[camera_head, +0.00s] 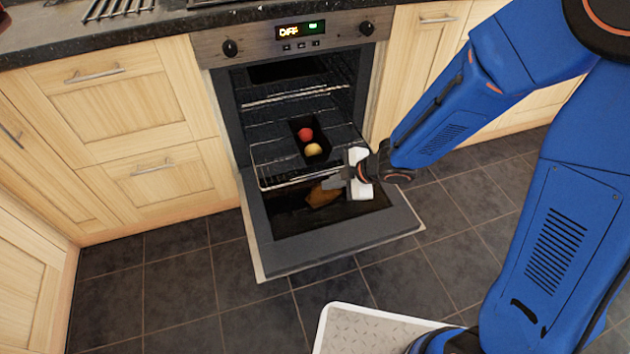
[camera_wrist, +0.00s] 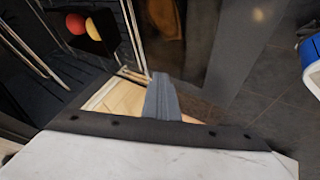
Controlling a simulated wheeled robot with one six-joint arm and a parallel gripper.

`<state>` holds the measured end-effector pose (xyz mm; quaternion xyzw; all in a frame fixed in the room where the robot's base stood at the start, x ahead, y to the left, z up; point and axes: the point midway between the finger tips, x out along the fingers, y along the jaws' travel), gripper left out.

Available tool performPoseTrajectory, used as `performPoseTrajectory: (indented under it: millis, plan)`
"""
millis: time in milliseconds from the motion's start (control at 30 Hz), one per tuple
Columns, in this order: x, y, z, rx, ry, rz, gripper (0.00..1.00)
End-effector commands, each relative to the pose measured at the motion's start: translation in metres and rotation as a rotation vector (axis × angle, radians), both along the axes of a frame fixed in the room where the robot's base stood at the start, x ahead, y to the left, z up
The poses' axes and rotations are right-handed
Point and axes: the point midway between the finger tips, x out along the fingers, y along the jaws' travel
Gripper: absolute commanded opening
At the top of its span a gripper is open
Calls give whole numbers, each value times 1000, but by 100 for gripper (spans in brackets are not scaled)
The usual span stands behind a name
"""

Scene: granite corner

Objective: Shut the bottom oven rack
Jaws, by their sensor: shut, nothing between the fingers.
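The oven (camera_head: 217,47) stands open with its door (camera_head: 290,258) folded down flat in front. The bottom rack (camera_head: 262,185) is a wire rack pulled partly out over the door. A dark tray (camera_head: 323,157) with a red round item (camera_head: 305,134) and a yellow one (camera_head: 313,150) rests on it. My gripper (camera_head: 330,184) is shut and empty, near the rack's front right edge and above the door. In the wrist view the shut fingers (camera_wrist: 161,98) lie close to the rack's front wire; I cannot tell whether they touch.
An upper wire rack (camera_head: 290,95) sits inside the oven. Wooden cabinets (camera_head: 110,95) flank the oven on both sides, below a dark countertop (camera_head: 130,30). The tiled floor (camera_head: 180,285) is clear to the left of the door.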

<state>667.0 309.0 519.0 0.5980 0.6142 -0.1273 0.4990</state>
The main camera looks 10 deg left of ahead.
Motion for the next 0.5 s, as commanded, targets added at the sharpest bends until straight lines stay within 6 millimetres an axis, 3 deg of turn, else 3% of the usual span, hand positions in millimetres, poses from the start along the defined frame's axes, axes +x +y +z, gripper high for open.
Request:
performPoseTrajectory:
  millis: [500]
  plan:
    - [10,31,-40,-2,3,2,0]
